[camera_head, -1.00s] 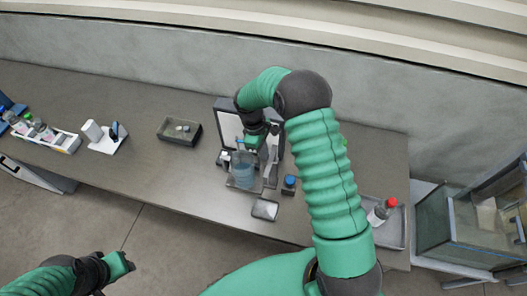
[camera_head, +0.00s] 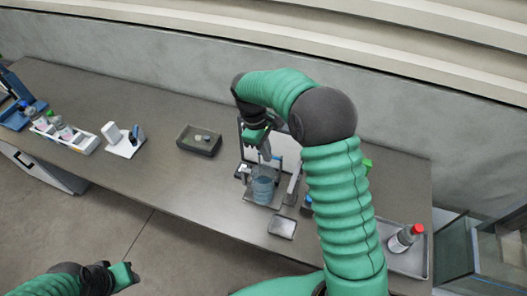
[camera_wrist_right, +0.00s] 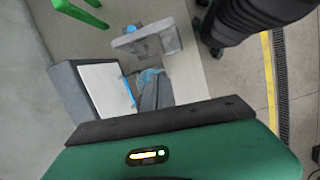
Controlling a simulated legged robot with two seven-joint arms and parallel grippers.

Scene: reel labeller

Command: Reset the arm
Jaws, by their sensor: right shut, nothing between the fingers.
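My right arm reaches over the table from the right in the head view. Its gripper (camera_head: 265,151) is shut and empty, above the back of the reel labeller (camera_head: 292,185), which holds a translucent blue reel (camera_head: 262,187). My arm hides part of the labeller. The wrist view shows the labeller's dark-framed pale panel (camera_wrist_right: 104,92) below the hand. My left gripper (camera_head: 122,274) is low at the left, away from the table; its fingers are too small to tell open from shut.
On the table (camera_head: 190,205) are a dark tray (camera_head: 199,140) with small items, a white rack (camera_head: 84,144) of bottles, a white stand (camera_head: 125,147) and a small pale tray (camera_head: 282,227). A red-capped bottle (camera_head: 404,238) lies in a grey tray at the right. The front left is clear.

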